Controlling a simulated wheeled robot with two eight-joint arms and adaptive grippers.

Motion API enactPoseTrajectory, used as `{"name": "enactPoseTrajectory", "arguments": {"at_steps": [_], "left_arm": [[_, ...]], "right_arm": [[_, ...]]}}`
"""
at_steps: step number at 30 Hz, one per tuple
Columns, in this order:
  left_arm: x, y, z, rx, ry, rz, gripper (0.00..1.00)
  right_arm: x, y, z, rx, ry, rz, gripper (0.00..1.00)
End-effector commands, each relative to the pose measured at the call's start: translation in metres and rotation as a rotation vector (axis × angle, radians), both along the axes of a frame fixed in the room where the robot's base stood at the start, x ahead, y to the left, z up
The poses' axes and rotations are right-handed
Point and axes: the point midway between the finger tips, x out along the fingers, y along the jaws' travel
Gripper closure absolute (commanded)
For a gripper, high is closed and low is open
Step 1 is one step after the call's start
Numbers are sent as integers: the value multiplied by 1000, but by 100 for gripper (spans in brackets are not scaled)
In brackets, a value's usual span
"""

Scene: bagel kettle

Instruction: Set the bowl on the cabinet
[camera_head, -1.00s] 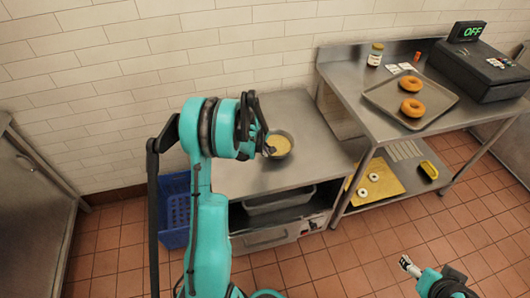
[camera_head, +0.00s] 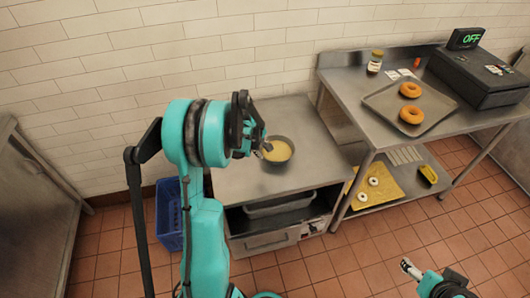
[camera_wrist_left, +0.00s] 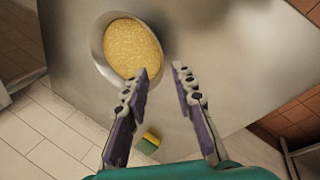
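In the left wrist view, the bowl (camera_wrist_left: 100,42) is at the upper left. My left gripper (camera_head: 260,147) is just left of the bowl in the head view. In the wrist view its fingers (camera_wrist_left: 161,72) are apart with nothing between them, one fingertip overlapping the bowl's near rim; I cannot tell whether they touch. My right gripper (camera_head: 408,267) is low at the right, above the floor, small and away from the bowl.
A steel table (camera_head: 378,133) on the right bears a tray (camera_head: 437,112) with two bagels, a jar (camera_head: 375,64) and a black machine (camera_head: 480,75). A blue crate (camera_head: 168,215) stands left of the cabinet. A green and yellow sponge (camera_wrist_left: 149,143) lies below the fingers in the wrist view.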

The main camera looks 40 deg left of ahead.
Motion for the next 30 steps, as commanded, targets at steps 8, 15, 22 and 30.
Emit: {"name": "enactPoseTrajectory", "arguments": {"at_steps": [8, 15, 22, 30], "left_arm": [[-15, 0, 40, -1, 0, -1, 74], [-27, -41, 80, 76, -19, -161, 74], [-75, -132, 146, 286, -72, -578, 74], [-155, -213, 176, 553, -146, -1064, 74]], "right_arm": [[0, 0, 15, 0, 0, 0, 25], [0, 0, 15, 0, 0, 0, 25], [0, 0, 15, 0, 0, 0, 25], [0, 0, 15, 0, 0, 0, 25]]}}
